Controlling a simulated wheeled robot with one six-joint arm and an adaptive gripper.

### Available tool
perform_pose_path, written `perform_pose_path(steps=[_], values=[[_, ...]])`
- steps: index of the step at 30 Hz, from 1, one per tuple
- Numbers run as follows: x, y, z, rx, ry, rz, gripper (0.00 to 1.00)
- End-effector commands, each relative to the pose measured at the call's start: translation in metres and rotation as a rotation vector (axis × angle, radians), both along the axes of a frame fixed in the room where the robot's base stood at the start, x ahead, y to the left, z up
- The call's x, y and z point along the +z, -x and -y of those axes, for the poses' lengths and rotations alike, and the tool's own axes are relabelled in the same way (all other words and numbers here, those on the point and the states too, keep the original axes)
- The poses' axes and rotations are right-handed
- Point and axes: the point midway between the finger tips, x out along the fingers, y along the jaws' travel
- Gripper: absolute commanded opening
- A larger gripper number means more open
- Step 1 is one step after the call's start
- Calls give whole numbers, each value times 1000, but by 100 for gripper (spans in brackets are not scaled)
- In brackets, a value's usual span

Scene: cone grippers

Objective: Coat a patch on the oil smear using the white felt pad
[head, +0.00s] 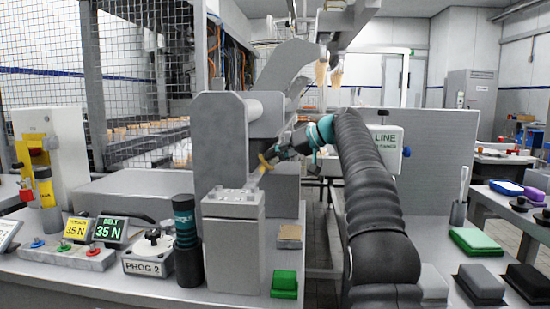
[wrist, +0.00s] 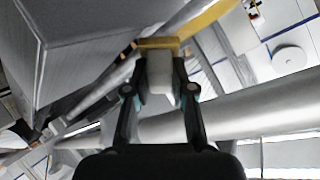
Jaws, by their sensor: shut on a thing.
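My gripper (head: 272,156) reaches in beside the grey machine housing (head: 222,150) in the head view. In the wrist view, my gripper (wrist: 160,75) is shut on a pale block (wrist: 159,80), which looks like the white felt pad. A yellow piece (wrist: 165,43) lies across the far end of the block; I cannot tell whether they touch. A small yellow piece (head: 264,163) also shows at the fingertips in the head view. I cannot make out the oil smear in either view.
On the bench stand a grey pedestal (head: 233,245), a dark cylinder (head: 187,245), a green block (head: 284,283) and a tan-topped block (head: 290,236). Green (head: 476,241), grey (head: 481,283) and black (head: 528,281) pads lie at the right. A mesh fence (head: 140,60) stands behind.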

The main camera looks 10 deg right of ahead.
Motion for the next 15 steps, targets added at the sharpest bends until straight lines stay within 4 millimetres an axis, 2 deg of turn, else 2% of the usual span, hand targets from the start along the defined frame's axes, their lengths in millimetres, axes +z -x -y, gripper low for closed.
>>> perform_pose_path(steps=[6,15], values=[[-3,2,-2,0,1,1,0],[-4,24,-9,2,0,1,0]])
